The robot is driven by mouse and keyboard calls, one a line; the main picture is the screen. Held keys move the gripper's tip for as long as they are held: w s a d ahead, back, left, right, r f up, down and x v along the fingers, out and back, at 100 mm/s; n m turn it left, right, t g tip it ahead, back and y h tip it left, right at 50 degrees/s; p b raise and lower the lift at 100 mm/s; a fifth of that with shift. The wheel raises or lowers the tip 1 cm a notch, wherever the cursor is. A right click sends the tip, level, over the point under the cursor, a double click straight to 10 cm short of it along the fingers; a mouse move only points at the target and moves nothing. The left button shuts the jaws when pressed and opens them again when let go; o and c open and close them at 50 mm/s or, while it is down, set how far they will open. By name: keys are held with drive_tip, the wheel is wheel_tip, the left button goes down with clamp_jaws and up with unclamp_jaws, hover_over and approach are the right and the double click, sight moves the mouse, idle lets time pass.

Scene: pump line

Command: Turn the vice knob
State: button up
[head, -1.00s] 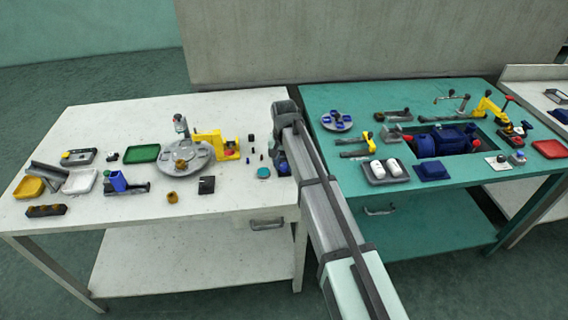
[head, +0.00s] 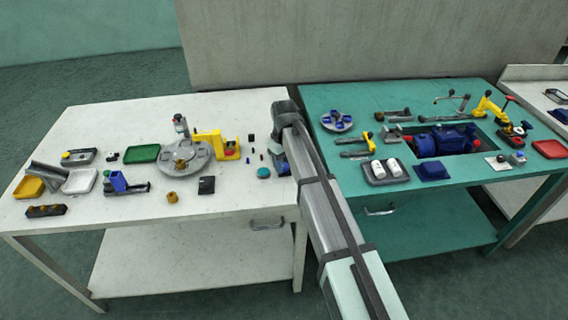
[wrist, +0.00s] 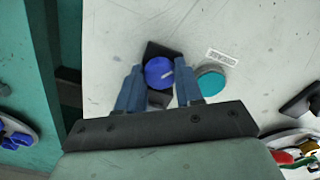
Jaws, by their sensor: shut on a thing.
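The blue round knob (wrist: 159,73) with a pale pointer mark shows in the wrist view; I take it for the vice knob. It sits on a dark bracket (wrist: 158,101) on the white table. My gripper (wrist: 159,86) has one blue-grey finger on each side of the knob and is shut on it. In the head view my gripper (head: 282,160) is down at the right edge of the white table (head: 225,210), and the knob is mostly hidden there by the gripper and arm.
A teal disc (wrist: 210,84) lies close beside the right finger, with a small white label (wrist: 222,58) near it. A grey turntable (head: 168,166) and a yellow fixture (head: 210,140) stand to the left. The green table (head: 330,103) stands across a gap to the right.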

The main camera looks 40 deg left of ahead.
drive_tip(key=shift+n, duration=0.7)
drive_tip(key=o, duration=1)
drive_tip(key=shift+c, duration=0.2)
drive_tip(key=shift+o, duration=0.3)
drive_tip(key=shift+w, duration=0.15)
